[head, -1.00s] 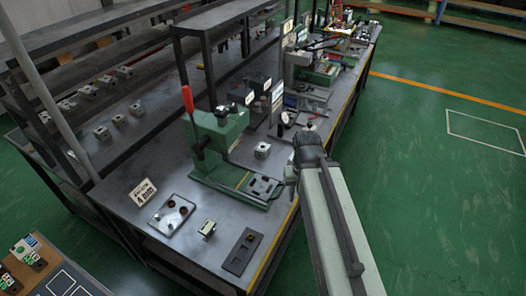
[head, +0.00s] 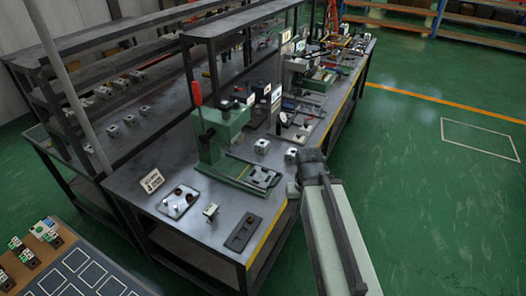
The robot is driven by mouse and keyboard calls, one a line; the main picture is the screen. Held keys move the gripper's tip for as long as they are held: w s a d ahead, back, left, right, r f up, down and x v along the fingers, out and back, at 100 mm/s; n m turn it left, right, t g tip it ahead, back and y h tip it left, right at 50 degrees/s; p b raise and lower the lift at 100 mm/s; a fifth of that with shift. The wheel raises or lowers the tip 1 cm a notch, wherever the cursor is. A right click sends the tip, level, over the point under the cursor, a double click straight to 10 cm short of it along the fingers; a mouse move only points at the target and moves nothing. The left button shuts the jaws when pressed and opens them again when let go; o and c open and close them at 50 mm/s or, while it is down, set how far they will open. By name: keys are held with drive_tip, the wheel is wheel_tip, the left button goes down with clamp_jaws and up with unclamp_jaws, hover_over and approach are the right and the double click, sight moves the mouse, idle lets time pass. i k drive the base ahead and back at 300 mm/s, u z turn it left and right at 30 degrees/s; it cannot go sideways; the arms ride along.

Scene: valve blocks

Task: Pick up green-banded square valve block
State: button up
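A small pale block (head: 211,210) stands near the bench's front edge, between a metal plate and a dark plate; its band colour is too small to tell. Two pale square blocks stand behind the green press base: one block (head: 261,146) and another block (head: 291,155) beside my arm's end. Small blocks with green parts (head: 28,258) sit at the lower left. I cannot tell which block is the green-banded square one. My gripper (head: 311,157) is at the arm's dark far end, right of the bench blocks; its fingers are hidden.
The bench (head: 150,211) carries a green press (head: 220,130) with a red handle, a sign (head: 152,181), a metal plate (head: 180,201) and a dark plate (head: 243,232). A dark panel with outlined squares (head: 85,275) is at lower left. Green floor lies open at right.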

sight(262, 150)
drive_tip(key=z, duration=1.6)
drive_tip(key=i, duration=2.15)
drive_tip(key=u, duration=4.65)
drive_tip(key=i, duration=1.05)
drive_tip(key=z, duration=0.1)
